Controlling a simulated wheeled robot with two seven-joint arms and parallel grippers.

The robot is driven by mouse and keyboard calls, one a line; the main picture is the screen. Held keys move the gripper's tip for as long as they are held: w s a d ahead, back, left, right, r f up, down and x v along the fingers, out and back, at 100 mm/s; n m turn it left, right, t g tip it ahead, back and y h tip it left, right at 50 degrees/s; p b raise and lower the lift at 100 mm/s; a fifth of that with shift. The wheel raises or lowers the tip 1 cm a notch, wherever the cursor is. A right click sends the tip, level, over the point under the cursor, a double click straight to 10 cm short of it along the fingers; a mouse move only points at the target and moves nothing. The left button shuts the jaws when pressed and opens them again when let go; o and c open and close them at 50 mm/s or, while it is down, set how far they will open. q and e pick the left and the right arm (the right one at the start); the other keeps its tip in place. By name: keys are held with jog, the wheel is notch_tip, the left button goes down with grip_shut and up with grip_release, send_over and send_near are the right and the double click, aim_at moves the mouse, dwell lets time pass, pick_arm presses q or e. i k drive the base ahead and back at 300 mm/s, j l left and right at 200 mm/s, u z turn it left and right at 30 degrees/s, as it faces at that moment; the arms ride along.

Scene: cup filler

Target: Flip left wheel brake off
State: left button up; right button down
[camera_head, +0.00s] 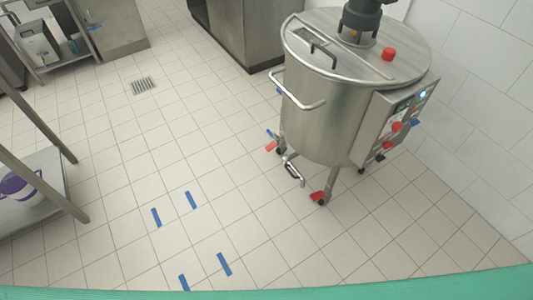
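A large steel vat (325,108) stands on wheeled legs at the upper right. Red brake pedals show at its wheels: one at the left wheel (271,147) and one at the front wheel (317,196). The left pedal lies close to the floor; whether it is on or off I cannot tell. A spout with a dark handle (293,171) hangs low between the two wheels. The vat has a bent push handle (297,97) on its left side. Neither of my grippers is in view.
Blue tape marks (191,200) lie on the open tiled floor (130,150) left of the vat. A control panel (397,125) juts from the vat's right side near the white wall (480,120). A steel table shelf (45,178) stands at left, a steel cabinet (240,30) behind.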

aim_at(271, 145)
jog(key=k+j+z, duration=0.1)
jog(key=j, duration=0.25)
jog(key=k+j+z, duration=0.15)
jog(key=j, duration=0.2)
jog(key=j+z, duration=0.1)
jog(key=j, duration=0.25)
jog(key=k+j+z, duration=0.15)
jog(key=j, duration=0.2)
jog(key=i+j+u, duration=0.1)
jog(key=i, duration=0.55)
jog(key=i+j, duration=0.2)
jog(key=i, duration=0.4)
jog(key=i+j+u, duration=0.15)
jog(key=i, duration=0.5)
